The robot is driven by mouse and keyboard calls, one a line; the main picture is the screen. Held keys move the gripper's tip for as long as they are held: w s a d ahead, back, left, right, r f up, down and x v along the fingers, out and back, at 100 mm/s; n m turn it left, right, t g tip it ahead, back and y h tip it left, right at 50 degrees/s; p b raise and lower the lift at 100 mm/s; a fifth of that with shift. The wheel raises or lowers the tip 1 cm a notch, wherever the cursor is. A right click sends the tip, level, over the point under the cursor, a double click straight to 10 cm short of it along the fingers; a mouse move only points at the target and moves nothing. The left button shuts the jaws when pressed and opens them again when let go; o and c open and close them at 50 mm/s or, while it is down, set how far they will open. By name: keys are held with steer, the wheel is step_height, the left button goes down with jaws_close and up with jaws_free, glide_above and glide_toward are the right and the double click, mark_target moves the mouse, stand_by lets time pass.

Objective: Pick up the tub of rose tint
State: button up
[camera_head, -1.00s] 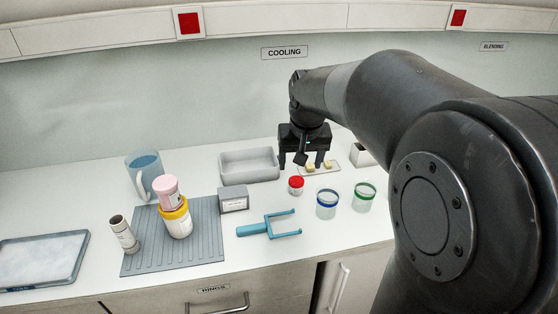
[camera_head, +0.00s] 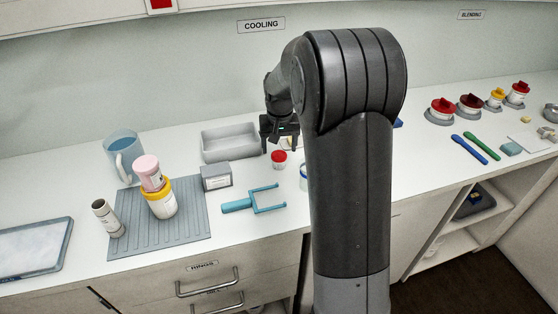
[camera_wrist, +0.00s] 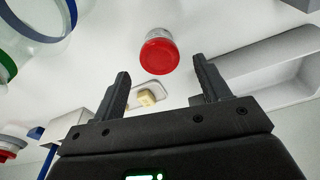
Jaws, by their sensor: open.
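A small white tub with a red lid (camera_head: 279,158) stands upright on the counter, in front of the grey bin. In the wrist view the red-lidded tub (camera_wrist: 160,55) lies just beyond the fingertips, between their lines. My gripper (camera_head: 281,143) is open and empty close behind this tub; its two fingers (camera_wrist: 162,72) show apart in the wrist view. I cannot read the labels, so I cannot tell which tub is the rose tint.
A grey bin (camera_head: 229,142) and grey box (camera_head: 216,176) stand left of my gripper. A blue two-pronged tool (camera_head: 238,206) lies in front. A blue-rimmed jar (camera_head: 303,177) is partly hidden by my arm. A butter-coloured block (camera_wrist: 148,98) lies on a small tray.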

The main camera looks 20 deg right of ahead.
mark_target(279, 155)
step_height(279, 155, down, 5)
steer(key=shift+f, duration=0.15)
steer(key=c, duration=1.1)
